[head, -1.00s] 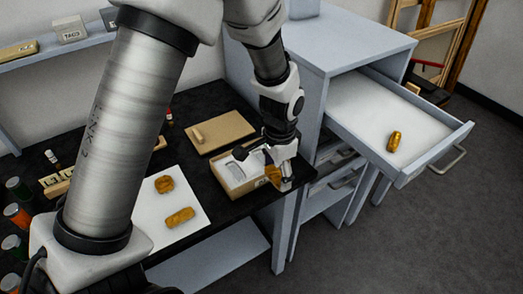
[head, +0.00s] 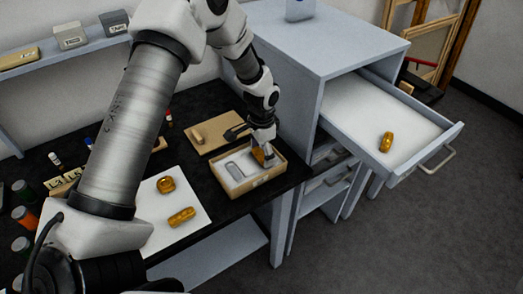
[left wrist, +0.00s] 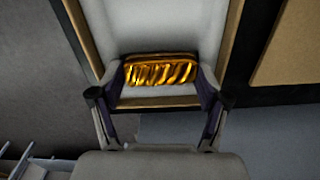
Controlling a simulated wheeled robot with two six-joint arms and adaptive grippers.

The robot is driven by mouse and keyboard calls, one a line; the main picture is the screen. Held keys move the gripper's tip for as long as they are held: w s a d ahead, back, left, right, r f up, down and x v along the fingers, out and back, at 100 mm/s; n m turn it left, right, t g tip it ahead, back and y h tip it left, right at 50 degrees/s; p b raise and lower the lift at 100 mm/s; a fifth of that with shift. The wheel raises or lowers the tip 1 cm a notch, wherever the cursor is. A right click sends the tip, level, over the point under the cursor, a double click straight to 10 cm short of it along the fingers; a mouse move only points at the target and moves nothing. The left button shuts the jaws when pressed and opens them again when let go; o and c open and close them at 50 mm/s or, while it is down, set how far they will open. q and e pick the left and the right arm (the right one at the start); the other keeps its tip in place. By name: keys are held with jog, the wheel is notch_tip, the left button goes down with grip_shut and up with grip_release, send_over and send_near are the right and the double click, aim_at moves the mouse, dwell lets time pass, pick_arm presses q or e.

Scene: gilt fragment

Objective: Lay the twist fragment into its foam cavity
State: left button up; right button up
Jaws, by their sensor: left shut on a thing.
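My left gripper (head: 262,150) is shut on a gold twist fragment (head: 259,157) over the right end of a foam-lined box (head: 258,183). In the left wrist view the ribbed fragment (left wrist: 160,72) lies crosswise between my two fingers (left wrist: 158,92), with pale foam (left wrist: 150,25) around it. I cannot tell whether it touches the foam or sits in a cavity. A grey outlined cavity (head: 235,171) shows in the foam, left of the gripper. The foam under the fragment is hidden. My right gripper is not in view.
Two gold pieces (head: 166,185) (head: 181,216) lie on a white sheet (head: 150,237) left of the box. A tan lid (head: 214,138) lies behind it. Another gold piece (head: 386,142) lies in the open drawer (head: 350,105) at right. Jars stand at left.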

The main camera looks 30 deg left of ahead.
aim_at(262, 153)
pick_arm(q)
jog(key=shift+f, duration=0.15)
jog(key=o, duration=1)
jog(key=shift+r, duration=0.3)
notch_tip(262, 153, up, 12)
jog(key=shift+b, duration=1)
